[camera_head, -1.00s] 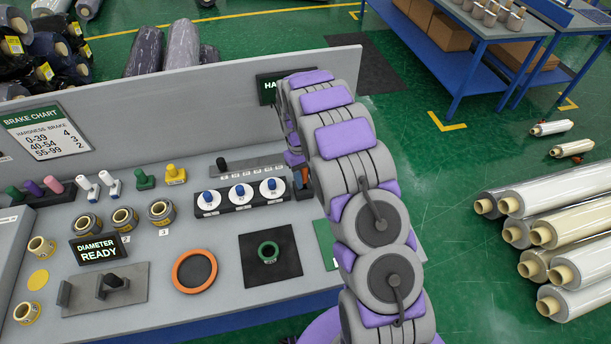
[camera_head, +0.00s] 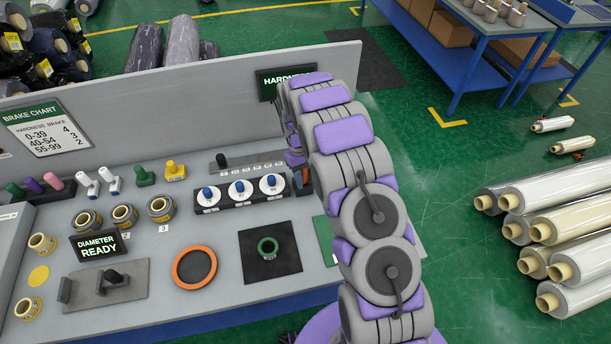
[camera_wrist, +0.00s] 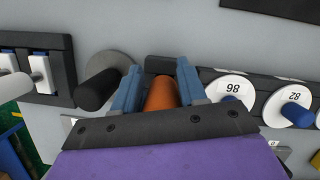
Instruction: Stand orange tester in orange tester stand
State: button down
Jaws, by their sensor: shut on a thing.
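The orange tester (camera_wrist: 160,94) is between the two blue fingers of my gripper (camera_wrist: 158,76) in the wrist view. The fingers are shut on it, and only part of its orange body shows. A small orange patch (camera_head: 298,180) shows beside my arm in the head view, at the right end of the dial rack. My gripper is mostly hidden by my arm there. A black block (camera_wrist: 160,64) lies just past the tester in the wrist view. I cannot tell whether it is the orange tester stand or whether the tester touches it.
A rack of white dials with blue knobs (camera_head: 240,190) is close by; one dial reads 86 (camera_wrist: 231,89). A dark cylinder on a grey disc (camera_wrist: 97,88) stands left of the fingers. The bench's back panel (camera_head: 200,100) rises behind. An orange ring (camera_head: 194,267) lies on the bench.

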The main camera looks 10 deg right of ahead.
jog(key=shift+f, duration=0.65)
jog(key=c, duration=0.5)
grip_release()
jog(key=shift+c, duration=0.2)
jog(key=p+v, duration=0.1)
jog(key=v, duration=1.6)
jog(key=shift+p, duration=0.4)
jog(key=shift+r, duration=0.15)
